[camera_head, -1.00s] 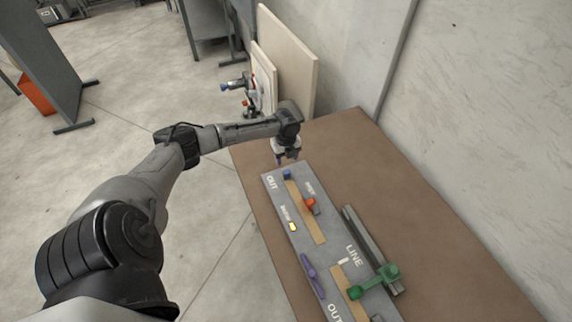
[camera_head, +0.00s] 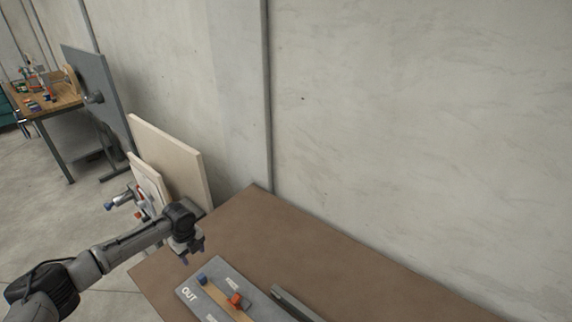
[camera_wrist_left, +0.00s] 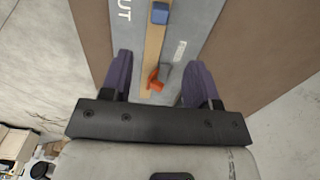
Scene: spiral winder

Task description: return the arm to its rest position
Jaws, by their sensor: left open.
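My left arm (camera_head: 130,243) reaches in from the lower left in the head view. Its gripper (camera_head: 193,254) points down above the brown table, near the far end of the grey panel marked OUT. In the left wrist view, the gripper (camera_wrist_left: 156,88) shows two purple fingers spread wide apart with nothing held between them. The grey panel (camera_wrist_left: 205,25) lies beyond the fingers, with a blue block (camera_wrist_left: 160,13) and an orange-red piece (camera_wrist_left: 155,80) on its wooden strip. My right gripper does not show.
A grey bar (camera_head: 297,303) lies beside the panel. Pale boards (camera_head: 172,160) stand past the table's far left end. A wall (camera_head: 420,130) runs along the right. A workbench (camera_head: 50,103) stands far left.

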